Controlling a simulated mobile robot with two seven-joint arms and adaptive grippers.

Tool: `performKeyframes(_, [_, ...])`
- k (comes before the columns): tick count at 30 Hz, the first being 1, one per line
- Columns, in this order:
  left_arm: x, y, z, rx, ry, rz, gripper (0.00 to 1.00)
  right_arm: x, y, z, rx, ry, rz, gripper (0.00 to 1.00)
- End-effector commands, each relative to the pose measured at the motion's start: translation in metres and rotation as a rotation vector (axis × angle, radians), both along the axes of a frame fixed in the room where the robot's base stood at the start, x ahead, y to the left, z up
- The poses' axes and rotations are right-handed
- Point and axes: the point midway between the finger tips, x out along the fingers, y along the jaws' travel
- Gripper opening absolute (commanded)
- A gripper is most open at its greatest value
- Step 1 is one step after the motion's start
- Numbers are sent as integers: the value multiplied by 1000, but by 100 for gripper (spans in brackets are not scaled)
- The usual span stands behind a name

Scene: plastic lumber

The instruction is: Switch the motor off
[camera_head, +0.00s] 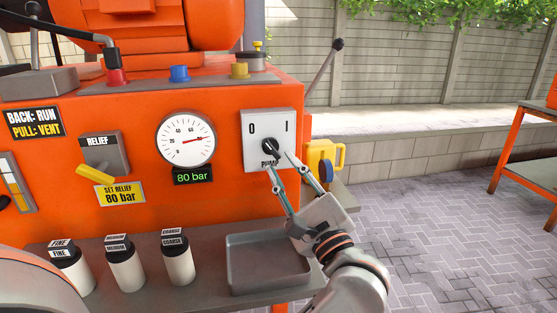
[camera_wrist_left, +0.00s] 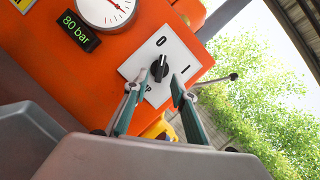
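The motor switch is a black rotary knob (camera_head: 270,148) on a white plate (camera_head: 252,120) marked 0 at upper left, 1 at upper right and PUMP below. In the left wrist view the knob (camera_wrist_left: 159,69) has its long grip and a small light mark turned toward the 0. My left gripper (camera_head: 278,162) is in front of the lower part of the plate, fingers apart. In the left wrist view its fingertips (camera_wrist_left: 158,82) stand on either side of the knob's lower end; contact cannot be told. My right gripper is not in view.
Left of the plate are a pressure gauge (camera_head: 186,140), an 80 bar display (camera_head: 194,176) and a relief lever (camera_head: 95,174). A yellow part (camera_head: 325,155) juts out at the right. Below, a shelf holds several bottles (camera_head: 125,265) and a grey tray (camera_head: 240,282).

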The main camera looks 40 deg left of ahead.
Motion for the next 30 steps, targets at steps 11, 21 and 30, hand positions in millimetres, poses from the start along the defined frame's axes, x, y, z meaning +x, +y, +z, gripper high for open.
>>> performKeyframes(11, [-16, -31, -11, 1, -1, 1, 26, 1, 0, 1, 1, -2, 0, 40])
performKeyframes(21, [-16, -31, -11, 1, -1, 1, 26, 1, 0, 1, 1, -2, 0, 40])
performKeyframes(30, [-22, -30, -11, 107, 67, 30, 26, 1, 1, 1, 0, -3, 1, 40])
